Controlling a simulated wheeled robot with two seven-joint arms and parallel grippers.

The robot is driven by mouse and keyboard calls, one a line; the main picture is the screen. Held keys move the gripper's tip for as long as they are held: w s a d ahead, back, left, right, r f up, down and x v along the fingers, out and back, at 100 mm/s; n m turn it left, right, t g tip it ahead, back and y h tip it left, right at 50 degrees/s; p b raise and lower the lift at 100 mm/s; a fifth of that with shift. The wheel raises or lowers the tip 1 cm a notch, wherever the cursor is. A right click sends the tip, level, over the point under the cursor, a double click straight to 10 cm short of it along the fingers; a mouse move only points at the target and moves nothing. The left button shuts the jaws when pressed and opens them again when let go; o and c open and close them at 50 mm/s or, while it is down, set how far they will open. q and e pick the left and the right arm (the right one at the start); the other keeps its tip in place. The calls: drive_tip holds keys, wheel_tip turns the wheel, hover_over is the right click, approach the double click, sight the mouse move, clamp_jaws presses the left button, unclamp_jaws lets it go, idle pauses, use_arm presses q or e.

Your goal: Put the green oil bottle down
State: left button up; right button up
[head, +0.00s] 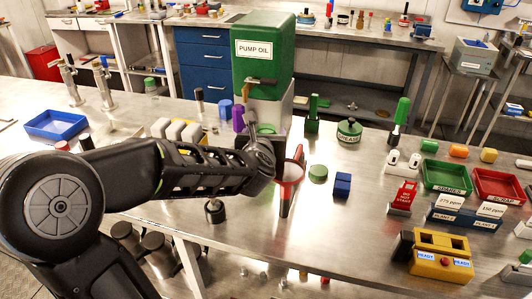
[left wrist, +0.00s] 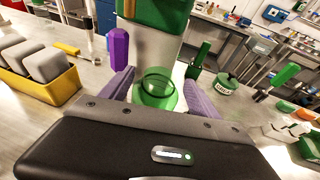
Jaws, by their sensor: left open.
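The green oil bottle (left wrist: 156,93) stands under the spout of the pump oil dispenser (head: 262,62), seen from above in the left wrist view as a translucent green body with a dark ring at its top. My left gripper (left wrist: 158,84) is open, with one purple-grey finger on each side of the bottle. I cannot tell whether either finger touches it. In the head view my left gripper (head: 260,150) reaches in front of the dispenser. It hides most of the bottle; only a bit of green (head: 266,128) shows behind it. My right gripper is in neither view.
A purple block (head: 238,118) stands left of the dispenser spout. A yellow tray (left wrist: 48,92) with grey blocks lies left.

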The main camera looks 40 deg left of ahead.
use_arm(q)
clamp_jaws()
idle(0.7)
drive_tip(key=shift+r, duration=0.1)
